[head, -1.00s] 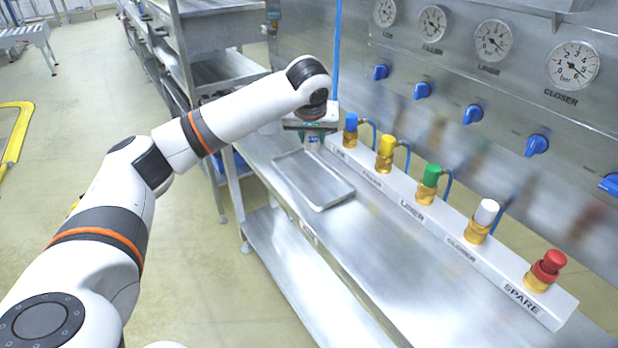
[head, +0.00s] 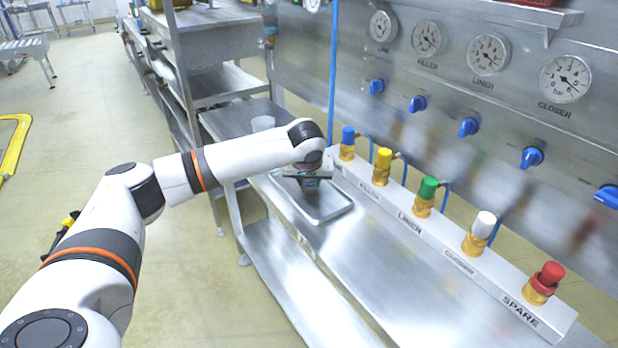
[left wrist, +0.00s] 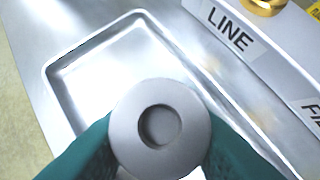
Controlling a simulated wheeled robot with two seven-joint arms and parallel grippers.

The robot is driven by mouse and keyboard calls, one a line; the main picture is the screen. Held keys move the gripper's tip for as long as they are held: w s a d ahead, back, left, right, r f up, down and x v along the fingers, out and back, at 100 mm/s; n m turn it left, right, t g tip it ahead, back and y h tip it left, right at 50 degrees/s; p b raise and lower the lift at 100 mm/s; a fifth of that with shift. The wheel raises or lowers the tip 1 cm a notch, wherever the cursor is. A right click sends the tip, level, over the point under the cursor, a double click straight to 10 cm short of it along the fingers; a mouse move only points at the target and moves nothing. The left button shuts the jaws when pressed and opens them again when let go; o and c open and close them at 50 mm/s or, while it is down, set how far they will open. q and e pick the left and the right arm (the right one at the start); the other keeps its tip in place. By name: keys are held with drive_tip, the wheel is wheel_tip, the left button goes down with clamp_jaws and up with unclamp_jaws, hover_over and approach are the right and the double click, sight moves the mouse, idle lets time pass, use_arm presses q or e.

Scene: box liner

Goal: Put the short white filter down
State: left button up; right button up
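My left gripper (head: 311,184) is over the shallow metal tray (head: 330,214) on the steel bench in the head view. In the left wrist view its two teal fingers (left wrist: 158,150) are closed on the sides of a short, pale grey-white round filter (left wrist: 125,117) with a dark hole in its middle. The tray (left wrist: 52,78) shows behind the filter there, with its inside bare where visible. In the head view the filter is mostly hidden by the gripper, and I cannot tell whether it touches the tray. My right gripper is not in view.
A sloped rail (head: 450,246) with several coloured valve caps runs along the bench's right side, below a panel of gauges. A small whitish cup-like thing (head: 262,124) stands behind my arm. The bench top (head: 385,262) nearer than the tray is clear.

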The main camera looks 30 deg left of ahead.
use_arm(q)
drive_tip(key=o, duration=0.5)
drive_tip(key=shift+c, duration=0.2)
drive_tip(key=shift+r, duration=0.3)
drive_tip(key=v, duration=1.1)
drive_tip(key=shift+s+r, duration=0.2)
drive_tip(key=shift+r, duration=0.15)
drive_tip(key=shift+d+f, duration=0.1)
